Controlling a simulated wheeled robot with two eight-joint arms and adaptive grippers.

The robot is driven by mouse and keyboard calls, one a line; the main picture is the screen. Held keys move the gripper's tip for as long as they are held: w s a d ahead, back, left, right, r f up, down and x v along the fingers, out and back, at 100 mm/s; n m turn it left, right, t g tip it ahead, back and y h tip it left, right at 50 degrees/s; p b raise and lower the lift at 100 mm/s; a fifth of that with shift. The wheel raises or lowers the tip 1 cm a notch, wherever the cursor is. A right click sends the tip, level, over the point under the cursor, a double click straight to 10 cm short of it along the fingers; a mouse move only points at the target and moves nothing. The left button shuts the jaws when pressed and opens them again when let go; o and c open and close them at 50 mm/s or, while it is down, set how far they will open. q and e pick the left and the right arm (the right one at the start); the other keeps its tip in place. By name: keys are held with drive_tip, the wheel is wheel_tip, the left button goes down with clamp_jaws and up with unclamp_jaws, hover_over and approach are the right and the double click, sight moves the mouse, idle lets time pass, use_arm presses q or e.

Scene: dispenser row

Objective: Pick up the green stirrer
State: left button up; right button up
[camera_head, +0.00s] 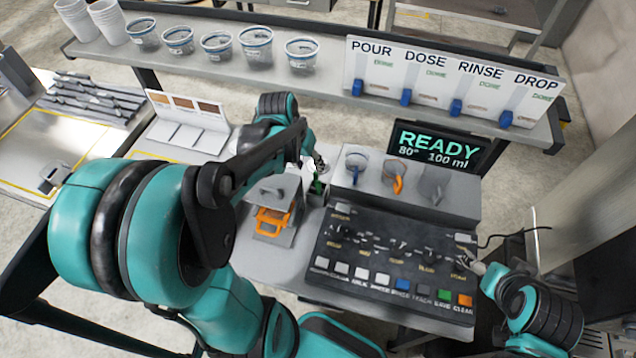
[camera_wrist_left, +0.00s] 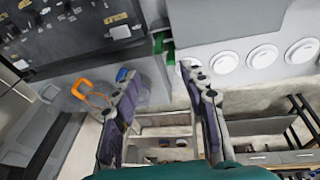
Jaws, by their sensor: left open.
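The green stirrer (camera_head: 318,186) shows as a small green patch at the left end of the grey rack (camera_head: 343,181), mostly hidden behind my left gripper in the head view. In the left wrist view the green stirrer (camera_wrist_left: 165,46) lies just beyond and between my fingertips. My left gripper (camera_wrist_left: 158,72) is open, with one finger on each side of the green part, and nothing shows between the fingers. It also shows in the head view (camera_head: 312,165). My right gripper (camera_head: 480,266) is at the lower right, too small to read.
A dark control panel (camera_head: 385,240) lies in front. An orange-handled item (camera_head: 272,218) sits to the left.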

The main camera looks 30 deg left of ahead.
sight(317, 181)
use_arm(q)
drive_tip(key=b+x, duration=0.2)
drive_tip(key=x, duration=0.9)
drive_tip(key=shift+s+d+b, duration=0.1)
drive_tip(key=shift+b, duration=0.2)
drive_tip(key=shift+f, duration=0.35)
drive_tip(key=shift+d+r, duration=0.1)
drive_tip(key=c, duration=0.9)
